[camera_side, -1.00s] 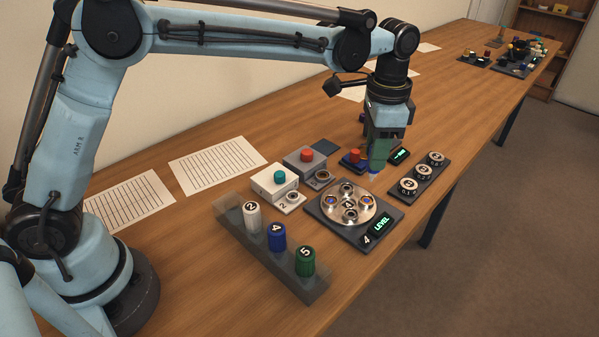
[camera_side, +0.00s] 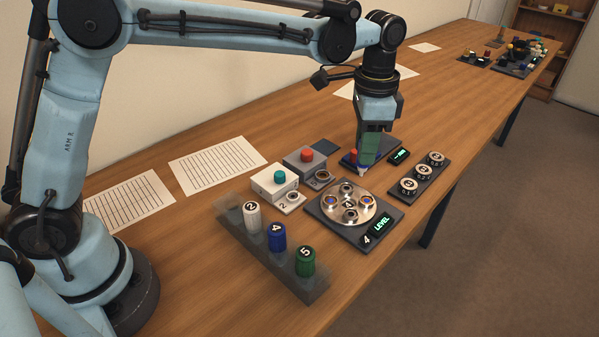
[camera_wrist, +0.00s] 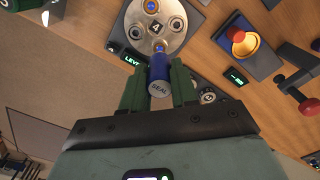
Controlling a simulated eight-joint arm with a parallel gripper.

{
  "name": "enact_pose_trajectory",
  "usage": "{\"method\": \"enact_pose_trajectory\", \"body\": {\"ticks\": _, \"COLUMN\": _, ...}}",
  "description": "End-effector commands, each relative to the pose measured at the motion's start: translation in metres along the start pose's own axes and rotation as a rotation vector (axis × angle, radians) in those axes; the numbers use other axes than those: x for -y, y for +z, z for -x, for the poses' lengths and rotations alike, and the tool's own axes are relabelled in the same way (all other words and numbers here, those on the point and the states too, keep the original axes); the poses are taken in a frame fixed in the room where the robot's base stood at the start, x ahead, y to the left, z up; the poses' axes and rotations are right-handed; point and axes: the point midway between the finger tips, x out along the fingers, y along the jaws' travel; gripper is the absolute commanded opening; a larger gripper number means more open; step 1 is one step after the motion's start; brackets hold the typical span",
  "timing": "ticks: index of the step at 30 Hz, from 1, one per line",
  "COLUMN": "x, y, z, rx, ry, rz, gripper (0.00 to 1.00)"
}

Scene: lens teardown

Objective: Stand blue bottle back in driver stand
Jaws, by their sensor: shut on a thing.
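My gripper (camera_wrist: 159,88) is shut on a blue bottle (camera_wrist: 158,70) with a grey end marked SEAL, seen between its green fingers in the wrist view. In the side view my gripper (camera_side: 368,155) points down behind the round metal plate. The bottle's pale tip (camera_side: 362,171) shows below the fingers; most of its body is hidden by them there. The driver stand (camera_side: 235,228), a long grey rack at the front left, holds a white driver 2 (camera_side: 252,217), a blue driver 4 (camera_side: 277,237) and a green driver 5 (camera_side: 305,261) upright. The bottle is well away from the stand.
The round plate (camera_side: 349,190) sits between bottle and stand, with a LEVEL display beside it. White (camera_side: 270,186) and grey (camera_side: 303,161) button boxes stand left of it. A tray of numbered dials (camera_side: 423,177) lies right. Bare table is in front of the stand.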

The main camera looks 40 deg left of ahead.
Motion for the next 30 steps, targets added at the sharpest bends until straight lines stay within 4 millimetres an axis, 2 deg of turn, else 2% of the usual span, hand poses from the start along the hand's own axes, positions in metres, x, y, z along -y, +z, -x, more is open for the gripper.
{"method": "enact_pose_trajectory", "body": {"ticks": 10, "x": 0.004, "y": 0.094, "z": 0.027, "rx": 0.0, "ry": 0.0, "rz": 0.003, "gripper": 0.01}}
{"method": "enact_pose_trajectory", "body": {"ticks": 15, "x": -0.002, "y": 0.141, "z": 0.03, "rx": 0.0, "ry": 0.0, "rz": 0.003, "gripper": 0.01}}
{"method": "enact_pose_trajectory", "body": {"ticks": 21, "x": -0.015, "y": 0.193, "z": 0.025, "rx": 0.0, "ry": 0.0, "rz": 0.002, "gripper": 0.01}}
{"method": "enact_pose_trajectory", "body": {"ticks": 25, "x": -0.025, "y": 0.22, "z": 0.018, "rx": 0.0, "ry": 0.0, "rz": 0.002, "gripper": 0.01}}
{"method": "enact_pose_trajectory", "body": {"ticks": 30, "x": -0.034, "y": 0.24, "z": 0.011, "rx": 0.0, "ry": 0.0, "rz": 0.0, "gripper": 0.01}}
